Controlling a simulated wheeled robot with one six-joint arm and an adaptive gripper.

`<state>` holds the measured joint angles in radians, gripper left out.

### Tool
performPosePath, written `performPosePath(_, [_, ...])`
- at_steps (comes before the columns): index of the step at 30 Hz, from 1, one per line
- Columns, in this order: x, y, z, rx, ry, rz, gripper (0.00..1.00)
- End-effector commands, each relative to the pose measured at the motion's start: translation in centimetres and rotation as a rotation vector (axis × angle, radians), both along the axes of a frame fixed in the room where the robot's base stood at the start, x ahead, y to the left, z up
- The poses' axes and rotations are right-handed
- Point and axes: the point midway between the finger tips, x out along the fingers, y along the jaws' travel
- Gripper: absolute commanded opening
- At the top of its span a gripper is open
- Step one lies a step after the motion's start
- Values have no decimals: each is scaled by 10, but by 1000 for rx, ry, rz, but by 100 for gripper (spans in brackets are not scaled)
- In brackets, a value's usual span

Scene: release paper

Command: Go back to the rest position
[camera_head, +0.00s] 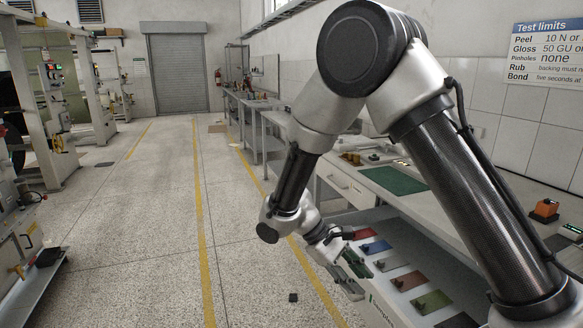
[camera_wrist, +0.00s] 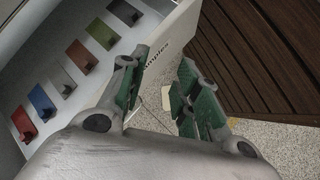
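My gripper (camera_head: 352,276) hangs low in front of an open drawer (camera_head: 374,299), over its front edge, at the lower middle of the head view. In the wrist view, my gripper (camera_wrist: 163,72) has its two green-padded fingers spread apart with a gap between them. No object shows in the gap, only the drawer front (camera_wrist: 172,38) with its partly hidden lettering. My arm is bent, with the elbow high across the right of the head view.
In the drawer lie several coloured plates, among them a blue one (camera_head: 375,247) and a green one (camera_head: 431,302). A green mat (camera_head: 394,180) lies on the bench above. A small dark object (camera_head: 293,297) is on the floor. The aisle on the left is clear.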

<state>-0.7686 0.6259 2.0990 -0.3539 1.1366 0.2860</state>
Motion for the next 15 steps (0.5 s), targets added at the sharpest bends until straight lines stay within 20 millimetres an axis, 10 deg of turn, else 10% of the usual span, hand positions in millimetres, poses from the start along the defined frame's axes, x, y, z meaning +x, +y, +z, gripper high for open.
performPosePath(15, [-82, -127, 161, 592, -332, -357, 32])
